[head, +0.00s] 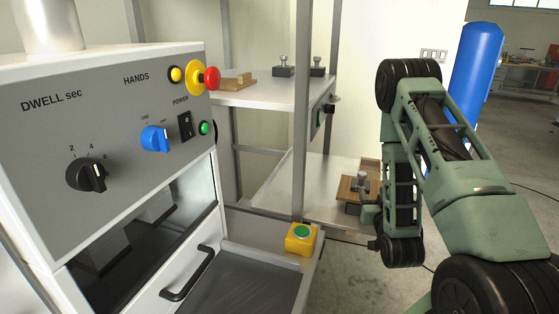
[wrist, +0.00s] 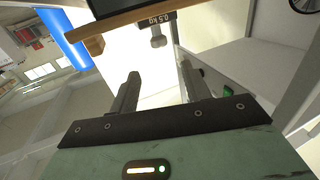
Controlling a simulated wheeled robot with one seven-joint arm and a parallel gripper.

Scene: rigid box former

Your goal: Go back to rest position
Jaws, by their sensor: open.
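My gripper shows in the wrist view (wrist: 161,88), with its two dark grey fingers apart and nothing between them. In the head view my green and black arm rises from the lower right, bends at the top and hangs down in front of the shelf stand. The gripper end is hard to make out there, close to a wooden block with a grey knobbed weight (head: 361,182) on the lower shelf. I cannot tell whether they touch. In the wrist view a wooden edge with a 0.5 kg label (wrist: 160,18) and a grey knob (wrist: 157,38) lie beyond the fingers.
The box-forming machine (head: 130,110) with knobs and a red stop button (head: 212,78) fills the left. A yellow box with a green button (head: 301,238) stands beside a metal post (head: 301,120). The upper shelf (head: 250,95) holds weights. A blue cylinder (head: 475,75) stands behind my arm.

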